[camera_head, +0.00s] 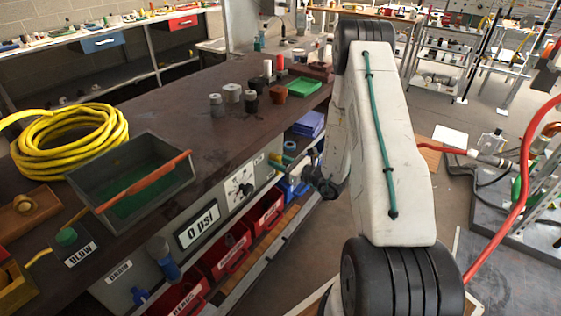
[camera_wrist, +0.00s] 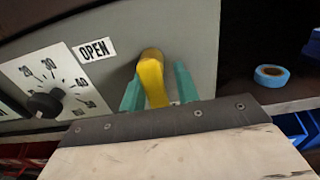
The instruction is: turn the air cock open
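The air cock's yellow handle (camera_wrist: 152,80) sticks out from the grey panel in the wrist view, to the right of a white OPEN label (camera_wrist: 95,50). My gripper (camera_wrist: 159,90) has its two teal fingers apart, one on each side of the handle. The left finger looks very close to the handle; I cannot tell whether it touches. A narrow gap shows on the right. In the head view my gripper (camera_head: 288,155) is at the right end of the panel, small and partly hidden by my arm. A display (camera_head: 197,226) there reads 0 PSI.
A dial with a black knob (camera_wrist: 44,104) sits left of the handle. A blue tape roll (camera_wrist: 271,75) lies on a shelf to the right. Red bins (camera_head: 226,250) stand below the panel. A grey tray (camera_head: 130,170) and yellow hose (camera_head: 70,140) lie on the bench top.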

